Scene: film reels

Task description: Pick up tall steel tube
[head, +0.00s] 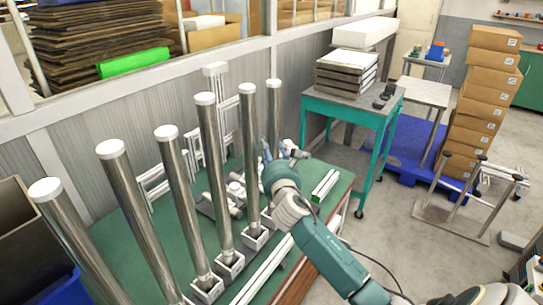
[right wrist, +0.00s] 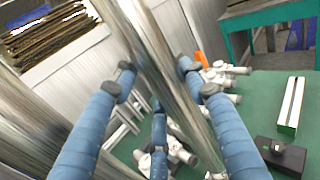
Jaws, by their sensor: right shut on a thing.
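Several tall steel tubes with white caps stand in a slanting row on the green-topped table (head: 125,240). The farthest and rightmost tube (head: 274,112) has my right gripper (head: 275,150) closed around its middle part. In the right wrist view, the blue fingers (right wrist: 157,72) are on both sides of this shiny tube (right wrist: 165,75), with a third finger below. It looks upright, and its lower end is partly hidden by my arm. The neighbouring tube (head: 210,135) stands close on the left and also shows in the right wrist view (right wrist: 30,125). My left gripper is not in view.
White square holders (head: 230,265) hold the tube bases. White profile parts (head: 325,186) and other fittings lie on the table. A green-framed cart (head: 345,105) stands behind on the right, with stacked boxes (head: 485,95) farther off. A panelled wall (head: 75,145) runs behind the tubes.

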